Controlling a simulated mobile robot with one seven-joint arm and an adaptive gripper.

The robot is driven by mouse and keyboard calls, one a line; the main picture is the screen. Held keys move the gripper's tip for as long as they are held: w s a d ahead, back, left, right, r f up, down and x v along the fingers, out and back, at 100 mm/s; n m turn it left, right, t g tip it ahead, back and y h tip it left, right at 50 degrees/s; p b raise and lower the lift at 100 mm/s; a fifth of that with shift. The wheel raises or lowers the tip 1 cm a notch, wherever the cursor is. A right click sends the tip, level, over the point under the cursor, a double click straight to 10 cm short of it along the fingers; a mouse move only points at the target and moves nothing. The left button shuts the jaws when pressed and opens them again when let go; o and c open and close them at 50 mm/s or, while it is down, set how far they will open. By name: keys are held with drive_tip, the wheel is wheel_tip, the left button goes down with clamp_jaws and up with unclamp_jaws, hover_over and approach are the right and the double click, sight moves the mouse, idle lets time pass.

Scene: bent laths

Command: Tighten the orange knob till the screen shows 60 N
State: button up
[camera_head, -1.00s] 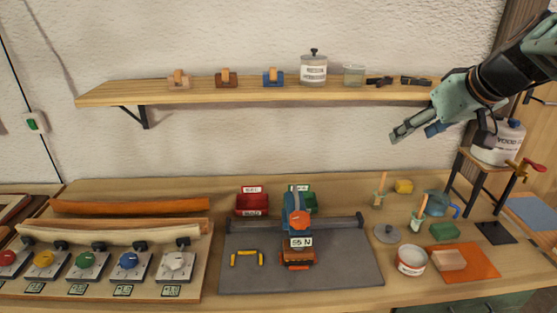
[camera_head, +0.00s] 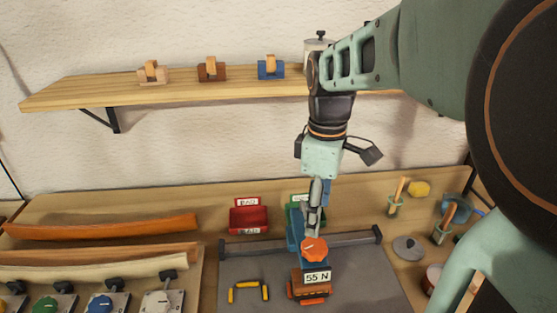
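The orange knob (camera_head: 314,249) sits on top of a blue device (camera_head: 296,236) on the grey mat. The small screen (camera_head: 317,277) below the knob reads 55 N. My gripper (camera_head: 313,229) points down just above and behind the knob. Its fingers overlap the blue device in this view, so I cannot tell whether they touch the knob or how far apart they are.
Red (camera_head: 249,215) and green (camera_head: 297,210) bins stand behind the grey mat (camera_head: 375,285). A yellow bracket (camera_head: 248,290) lies left of the device. A wooden shelf (camera_head: 190,86) runs above.

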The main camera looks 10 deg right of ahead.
sight(314, 245)
wheel_tip(314, 245, down, 10)
drive_tip(key=shift+r, duration=0.1)
idle(0.4)
